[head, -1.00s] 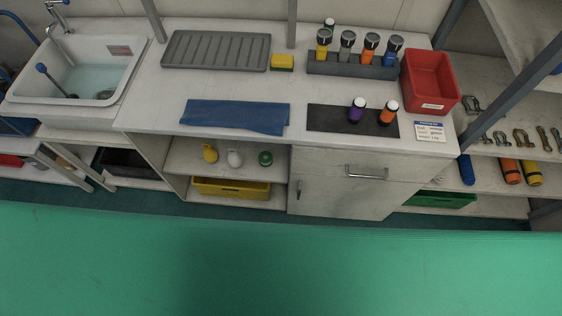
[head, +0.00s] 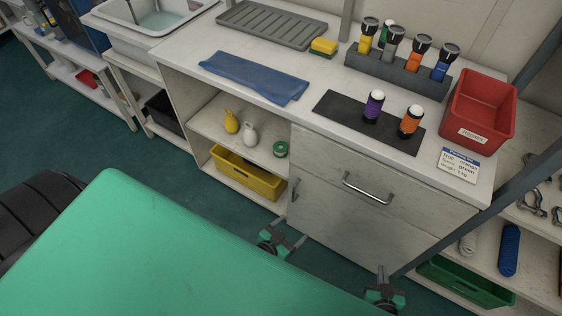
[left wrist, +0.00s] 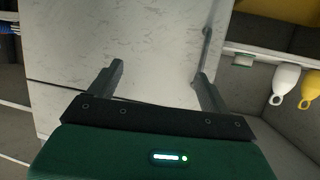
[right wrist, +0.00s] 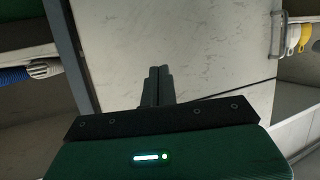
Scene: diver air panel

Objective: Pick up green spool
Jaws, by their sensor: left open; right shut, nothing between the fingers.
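The green spool (head: 281,149) sits on the open shelf under the counter, right of a white float (head: 250,134) and a yellow float (head: 231,121). In the left wrist view the spool (left wrist: 243,60) shows small at the right, near the shelf edge. My left gripper (head: 291,230) is open and empty, in front of the cabinet and lower than the spool, apart from it. In the left wrist view its fingers (left wrist: 159,72) are spread before the cabinet front. My right gripper (head: 383,273) is shut and empty, further right, before the cabinet; its fingers (right wrist: 155,72) meet.
A yellow bin (head: 248,178) stands below the spool's shelf. The cabinet's drawer handle (head: 367,188) and door handle (head: 295,190) stick out. The counter holds a blue cloth (head: 254,76), a dark mat (head: 340,118) and a red bin (head: 479,112). A grey post (head: 480,215) stands at the right.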

